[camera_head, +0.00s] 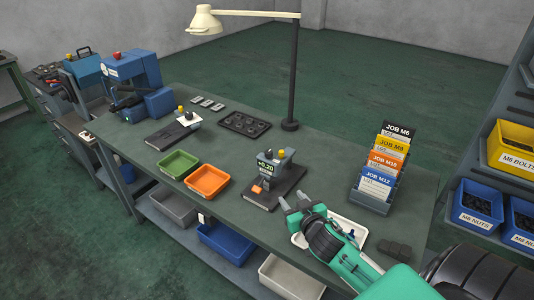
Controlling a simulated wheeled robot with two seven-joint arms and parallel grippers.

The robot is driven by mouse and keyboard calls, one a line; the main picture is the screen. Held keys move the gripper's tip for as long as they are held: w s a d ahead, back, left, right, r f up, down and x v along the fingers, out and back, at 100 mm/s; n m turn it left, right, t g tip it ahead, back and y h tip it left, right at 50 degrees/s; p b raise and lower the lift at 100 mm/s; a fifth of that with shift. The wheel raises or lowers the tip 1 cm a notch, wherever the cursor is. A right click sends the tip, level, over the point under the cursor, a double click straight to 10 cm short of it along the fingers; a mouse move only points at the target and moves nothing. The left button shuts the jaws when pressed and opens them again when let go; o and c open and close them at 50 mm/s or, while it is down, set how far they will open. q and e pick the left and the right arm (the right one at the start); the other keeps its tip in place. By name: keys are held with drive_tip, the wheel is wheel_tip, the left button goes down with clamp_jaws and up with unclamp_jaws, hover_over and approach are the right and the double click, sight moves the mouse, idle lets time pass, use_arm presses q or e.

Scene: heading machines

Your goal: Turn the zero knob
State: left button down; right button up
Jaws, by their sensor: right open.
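A grey gauge (279,170) with a display reading +0.20 stands on a dark base plate (288,189) near the middle of the bench. A small yellow knob (282,153) sits on its top, and a dark round part is beside it; I cannot tell which is the zero knob. An orange piece (257,188) is low at the gauge's front. My right gripper (293,203) is open and empty, in front of and to the right of the gauge, apart from the knob. My left gripper is not in view.
A white tray (359,232) lies under my right arm. A job card rack (371,205) stands to the right. Green (178,164) and orange (208,180) bins are to the left. A desk lamp post (293,75) rises behind the gauge. A second gauge (189,121) stands farther back left.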

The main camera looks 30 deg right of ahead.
sight(271, 154)
drive_tip(key=w+d+r+t+p, duration=0.1)
drive_tip(key=w, duration=0.4)
drive_tip(key=w+d+r+t+y+p, duration=0.1)
drive_tip(key=w+r, duration=0.1)
drive_tip(key=w, duration=0.4)
drive_tip(key=w+r+n+t+y+p, duration=0.1)
drive_tip(key=w+r+p, duration=0.1)
drive_tip(key=w, duration=0.3)
drive_tip(key=shift+w+d+r, duration=0.1)
drive_tip(key=shift+w+d, duration=0.05)
drive_tip(key=shift+d, duration=0.25)
drive_tip(key=shift+w, duration=0.75)
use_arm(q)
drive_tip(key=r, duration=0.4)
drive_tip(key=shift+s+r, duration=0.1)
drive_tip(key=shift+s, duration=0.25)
use_arm(e)
drive_tip(key=c, duration=1)
